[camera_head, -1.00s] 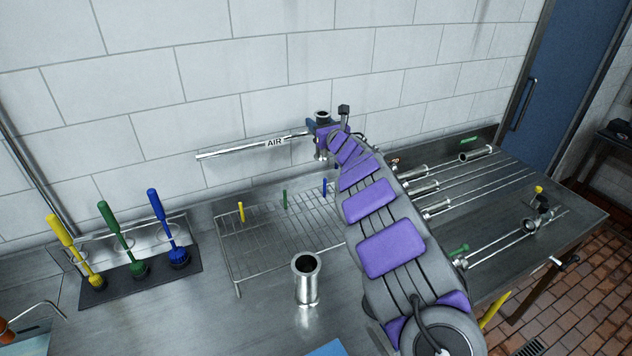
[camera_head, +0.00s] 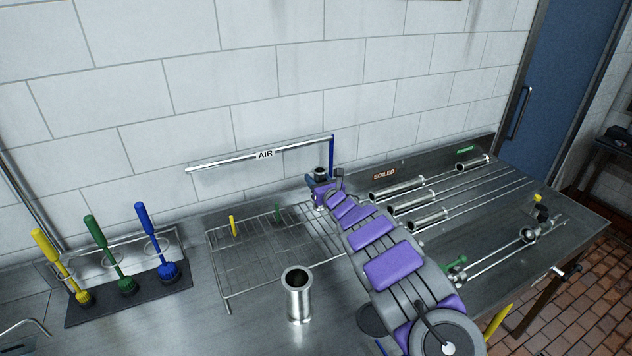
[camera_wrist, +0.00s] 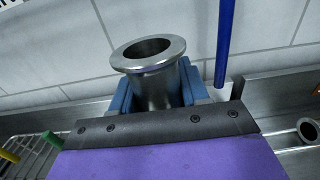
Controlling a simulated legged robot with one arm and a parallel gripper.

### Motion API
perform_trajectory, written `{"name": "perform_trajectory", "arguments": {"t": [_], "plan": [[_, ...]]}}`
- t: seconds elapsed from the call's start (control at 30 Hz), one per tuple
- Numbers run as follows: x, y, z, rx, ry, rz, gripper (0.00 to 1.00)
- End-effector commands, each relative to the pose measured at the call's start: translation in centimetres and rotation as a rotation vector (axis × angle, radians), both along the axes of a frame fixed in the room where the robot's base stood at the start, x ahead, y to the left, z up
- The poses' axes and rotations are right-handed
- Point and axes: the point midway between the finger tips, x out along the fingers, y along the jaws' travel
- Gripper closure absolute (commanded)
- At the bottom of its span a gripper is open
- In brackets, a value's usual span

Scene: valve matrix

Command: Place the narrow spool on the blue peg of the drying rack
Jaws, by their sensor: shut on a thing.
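My gripper (camera_head: 320,184) is shut on the narrow spool (camera_head: 320,172), a shiny steel flanged tube. In the wrist view the spool (camera_wrist: 150,66) is roughly upright between the blue jaws of my gripper (camera_wrist: 156,90), its open top showing. They are at the right back part of the wire drying rack (camera_head: 228,268). The rack's yellow peg (camera_head: 233,226) and green peg (camera_head: 277,212) stand to the left. The blue peg is hidden behind my gripper and arm. Whether the spool is around it, I cannot tell.
A larger steel spool (camera_head: 299,300) stands on the counter in front. A blue upright pipe (camera_head: 332,158) joins the AIR pipe (camera_head: 225,161) just behind my gripper. Several tubes (camera_head: 410,203) lie right. Brushes (camera_head: 153,240) stand left.

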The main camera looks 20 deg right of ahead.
Motion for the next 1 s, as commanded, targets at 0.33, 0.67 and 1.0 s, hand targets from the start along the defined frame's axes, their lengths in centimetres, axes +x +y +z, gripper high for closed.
{"name": "perform_trajectory", "arguments": {"t": [0.33, 0.67, 1.0], "plan": [[0.02, 0.73, -0.15, -0.007, -0.004, 0.003, 1.00], [0.00, 0.05, -0.71, -0.001, -0.004, 0.000, 1.00], [0.04, 0.45, -0.67, -0.004, -0.003, 0.002, 0.37]]}}
